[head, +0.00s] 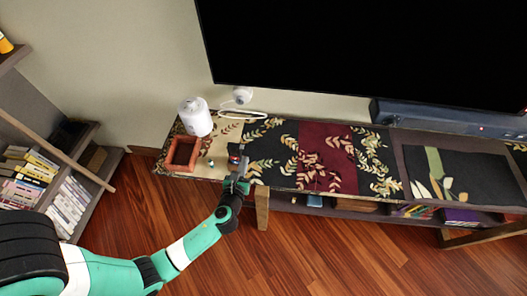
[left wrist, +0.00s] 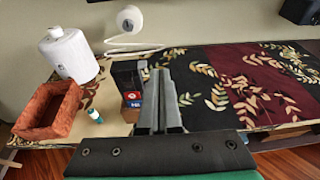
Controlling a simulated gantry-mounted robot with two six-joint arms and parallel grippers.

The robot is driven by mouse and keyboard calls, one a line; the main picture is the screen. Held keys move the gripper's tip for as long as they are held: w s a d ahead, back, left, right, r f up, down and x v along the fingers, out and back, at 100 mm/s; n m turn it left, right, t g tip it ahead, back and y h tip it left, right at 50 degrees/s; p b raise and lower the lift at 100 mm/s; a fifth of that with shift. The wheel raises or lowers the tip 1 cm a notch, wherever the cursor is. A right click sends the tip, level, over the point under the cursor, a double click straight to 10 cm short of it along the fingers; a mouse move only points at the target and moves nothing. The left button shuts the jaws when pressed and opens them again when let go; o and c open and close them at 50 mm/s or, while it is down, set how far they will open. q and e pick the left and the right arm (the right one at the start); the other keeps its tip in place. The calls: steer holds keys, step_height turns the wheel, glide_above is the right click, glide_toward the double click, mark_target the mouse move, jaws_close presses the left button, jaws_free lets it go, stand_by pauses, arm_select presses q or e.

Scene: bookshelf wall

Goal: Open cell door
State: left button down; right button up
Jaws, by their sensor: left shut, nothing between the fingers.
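I cannot make out a cell door in either view. My left gripper (head: 239,166) reaches the front edge of the long low console (head: 290,196). Its two fingers are together with nothing between them. In the left wrist view, the gripper (left wrist: 160,84) points over the patterned cloth, close beside a dark box (left wrist: 127,74) and a small red and blue item (left wrist: 131,105), which its fingers partly overlap in the picture. I cannot tell if they touch. My right gripper is not in view.
A white canister (head: 196,119) and an orange-brown open box (head: 183,153) stand on the console's left end, with a small green bottle (left wrist: 95,116). An open bookshelf (head: 88,190) stands at left. A large black screen (head: 360,45) hangs above. Wooden floor (head: 330,258) is clear.

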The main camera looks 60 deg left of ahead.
mark_target(236, 147)
arm_select(q)
steer(key=s+f+b, duration=0.2)
steer(key=s+f, duration=0.1)
steer(key=f, duration=0.3)
steer(key=shift+g, duration=0.3)
steer(key=b+x, duration=0.3)
steer(key=x, duration=0.6)
steer(key=shift+a+f+b, duration=0.1)
steer(key=shift+f+b, duration=0.15)
steer(key=shift+b, duration=0.05)
steer(key=r, duration=0.1)
steer(key=r+p, duration=0.2)
steer(key=shift+w+a, duration=0.15)
steer(key=shift+a, duration=0.1)
steer(key=shift+r, duration=0.6)
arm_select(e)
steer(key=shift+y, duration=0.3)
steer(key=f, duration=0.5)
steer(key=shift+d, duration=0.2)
arm_select(q)
steer(key=shift+d, duration=0.1)
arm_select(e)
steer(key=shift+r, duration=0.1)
